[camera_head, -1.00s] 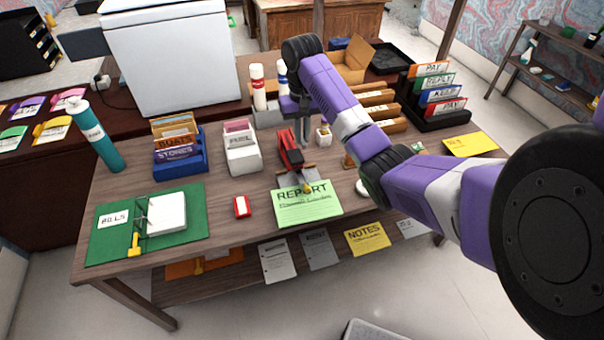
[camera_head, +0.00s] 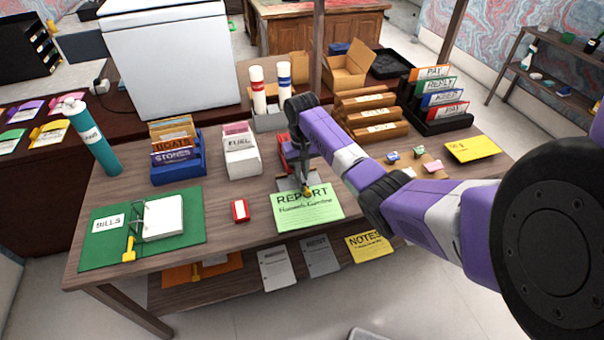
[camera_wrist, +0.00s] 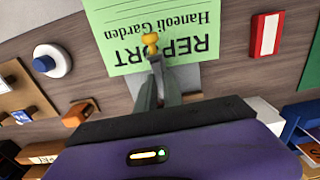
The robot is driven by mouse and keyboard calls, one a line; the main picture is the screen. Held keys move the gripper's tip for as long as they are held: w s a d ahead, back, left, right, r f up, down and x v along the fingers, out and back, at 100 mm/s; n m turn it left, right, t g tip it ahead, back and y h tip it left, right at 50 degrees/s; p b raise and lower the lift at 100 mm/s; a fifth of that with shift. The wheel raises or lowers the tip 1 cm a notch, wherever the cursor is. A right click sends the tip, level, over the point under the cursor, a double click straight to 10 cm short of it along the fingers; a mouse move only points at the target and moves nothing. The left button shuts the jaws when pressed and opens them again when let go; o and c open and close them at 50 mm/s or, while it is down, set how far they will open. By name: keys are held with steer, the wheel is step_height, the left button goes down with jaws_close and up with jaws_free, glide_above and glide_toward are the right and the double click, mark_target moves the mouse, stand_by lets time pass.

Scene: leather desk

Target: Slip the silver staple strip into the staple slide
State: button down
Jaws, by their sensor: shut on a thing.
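The red stapler (camera_head: 285,148) stands on the desk behind the green report sheet, mostly hidden by my arm. Its grey slide (camera_head: 287,184) points toward the front, with a yellow knob (camera_head: 306,190) at its end over the sheet. The knob also shows in the wrist view (camera_wrist: 150,40). My gripper (camera_head: 304,181) points down at the slide, just behind the knob. In the wrist view its fingertips (camera_wrist: 157,70) are close together on a thin silver piece, apparently the staple strip, mostly hidden between them. I cannot tell whether it touches the slide.
The green report sheet (camera_head: 308,212) lies under the knob. A small red and white block (camera_head: 240,210) lies left of it, and a green binder (camera_head: 100,250) farther left. Blue and white file boxes (camera_head: 242,162) stand behind. Wooden trays (camera_head: 372,128) stand at the back right.

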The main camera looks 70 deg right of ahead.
steer(key=shift+f, duration=0.2)
steer(key=c, duration=1.5)
jaws_free()
